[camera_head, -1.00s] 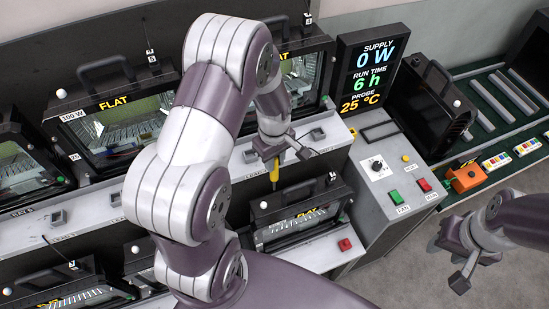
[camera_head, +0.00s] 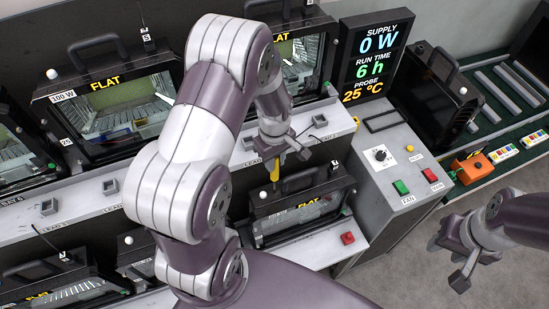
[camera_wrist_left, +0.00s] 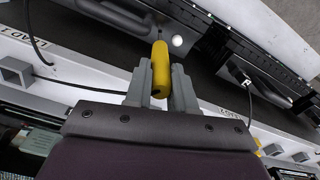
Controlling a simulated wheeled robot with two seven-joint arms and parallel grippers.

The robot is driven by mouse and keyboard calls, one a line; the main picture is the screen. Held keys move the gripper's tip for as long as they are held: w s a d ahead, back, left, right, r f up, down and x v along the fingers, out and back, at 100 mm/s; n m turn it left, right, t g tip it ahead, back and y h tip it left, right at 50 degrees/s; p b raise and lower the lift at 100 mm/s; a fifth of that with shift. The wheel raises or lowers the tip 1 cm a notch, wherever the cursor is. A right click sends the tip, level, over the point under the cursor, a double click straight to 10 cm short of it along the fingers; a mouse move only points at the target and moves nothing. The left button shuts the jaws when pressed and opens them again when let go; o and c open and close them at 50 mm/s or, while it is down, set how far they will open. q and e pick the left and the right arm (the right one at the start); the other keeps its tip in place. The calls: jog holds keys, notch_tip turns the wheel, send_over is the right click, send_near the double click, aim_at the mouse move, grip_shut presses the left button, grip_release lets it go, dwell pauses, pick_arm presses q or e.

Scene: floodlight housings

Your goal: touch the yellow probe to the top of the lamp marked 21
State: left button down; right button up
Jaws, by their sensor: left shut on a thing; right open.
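My left gripper (camera_head: 281,148) is shut on the yellow probe (camera_head: 273,170), which points down over the lower-row lamp (camera_head: 303,207) at the right end. In the left wrist view the probe (camera_wrist_left: 161,72) sits between the fingers (camera_wrist_left: 160,88), its far end close to a dark housing with a white round knob (camera_wrist_left: 178,40). I cannot tell whether it touches. I cannot clearly read the number 21 on any lamp; a small tag on the upper-left lamp (camera_head: 110,108) is too small to be sure. My right gripper (camera_head: 463,262) is open and empty over the floor at the right.
Upper and lower rows of dark lamps stand on grey shelves (camera_head: 95,196). A display (camera_head: 375,60) reads supply 0 W, 6 h, probe 25 °C. Below it is a console with a green button (camera_head: 401,187) and a red button (camera_head: 429,175). My left arm hides the middle lamps.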

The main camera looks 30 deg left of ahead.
pick_arm(q)
jog(key=shift+w+a, duration=0.1)
jog(key=shift+f, duration=0.15)
jog(key=shift+f+b, duration=0.35)
jog(key=shift+f, duration=0.05)
dwell(0.5)
dwell(0.9)
notch_tip(320, 180, up, 7)
jog(key=p, duration=0.6)
jog(key=shift+p, duration=0.3)
jog(key=shift+f, duration=0.1)
dwell(0.7)
